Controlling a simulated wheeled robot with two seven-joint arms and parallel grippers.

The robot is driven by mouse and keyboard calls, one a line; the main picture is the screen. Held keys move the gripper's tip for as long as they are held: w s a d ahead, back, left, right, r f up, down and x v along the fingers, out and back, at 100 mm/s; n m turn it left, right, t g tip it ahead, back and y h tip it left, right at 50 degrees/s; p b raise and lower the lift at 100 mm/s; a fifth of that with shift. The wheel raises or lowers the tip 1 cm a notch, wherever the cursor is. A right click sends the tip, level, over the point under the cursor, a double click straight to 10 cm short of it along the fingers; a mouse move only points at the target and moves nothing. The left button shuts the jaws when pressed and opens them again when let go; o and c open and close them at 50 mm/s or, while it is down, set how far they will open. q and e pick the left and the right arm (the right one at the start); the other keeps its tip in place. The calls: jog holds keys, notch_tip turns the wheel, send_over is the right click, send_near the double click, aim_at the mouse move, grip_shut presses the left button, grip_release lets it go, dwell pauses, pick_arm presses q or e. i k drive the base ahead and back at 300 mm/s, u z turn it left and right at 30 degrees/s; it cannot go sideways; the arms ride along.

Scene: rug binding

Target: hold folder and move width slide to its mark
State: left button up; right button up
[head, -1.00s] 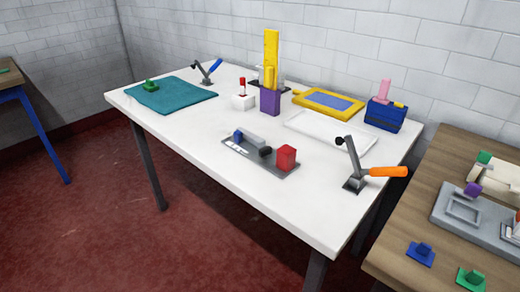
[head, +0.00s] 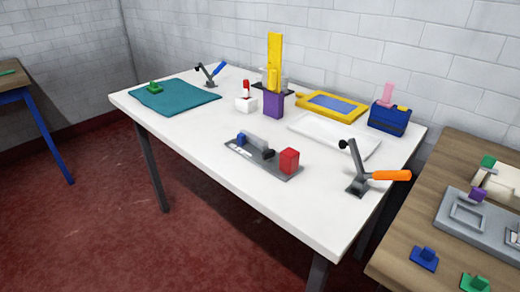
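On the white table, a grey plate (head: 240,149) carries a small device that looks like the folder: a blue block (head: 241,138), a light grey bar (head: 257,143), a black knob (head: 268,154) and a red block (head: 289,161). White marks show near the plate's left end. I cannot tell which part is the width slide or exactly where its mark is. Neither of my grippers is in view, and nothing touches the device.
The white table (head: 210,144) also holds a teal rug (head: 178,99), an orange-handled clamp (head: 390,175), a blue-handled clamp (head: 217,70), a purple holder (head: 273,105), a white tray (head: 310,125), a yellow frame (head: 330,106) and a blue box (head: 388,119). A wooden table (head: 400,240) stands at right.

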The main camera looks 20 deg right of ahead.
aim_at(242, 138)
jog(key=u, duration=1)
jog(key=i, duration=1.6)
jog(key=z, duration=2.75)
